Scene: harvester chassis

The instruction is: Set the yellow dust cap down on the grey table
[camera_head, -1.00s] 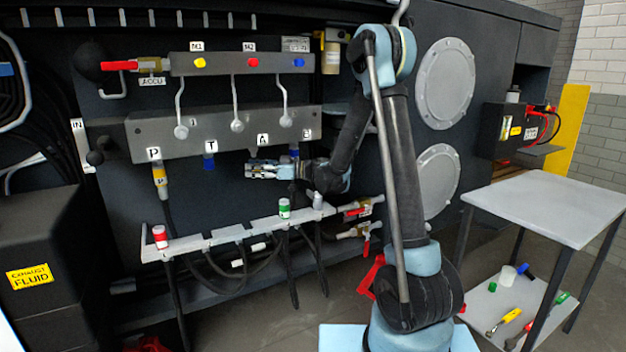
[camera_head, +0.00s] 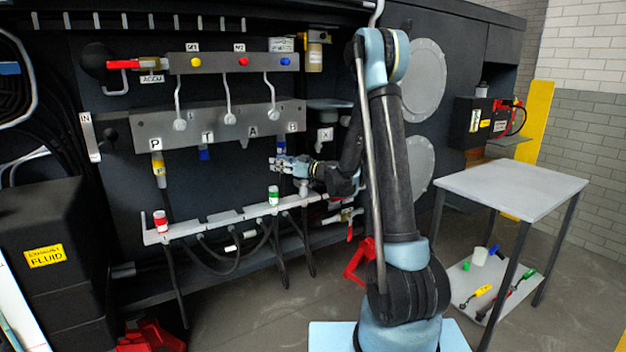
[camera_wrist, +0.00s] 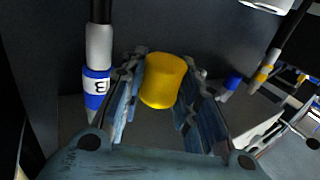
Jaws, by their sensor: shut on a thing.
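The yellow dust cap (camera_wrist: 163,80) is between the two fingers of my gripper (camera_wrist: 160,88) in the wrist view, held clear of any surface. In the head view my gripper (camera_head: 284,165) is below the B end of the grey valve block, just above the slotted rail; the cap cannot be made out there. The grey table (camera_head: 512,187) stands at the right, away from my gripper. Its visible top is bare.
A grey connector with a blue B band (camera_wrist: 96,85) hangs close beside the left finger. The table's lower shelf (camera_head: 462,284) holds tools and a white cup (camera_head: 480,257).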

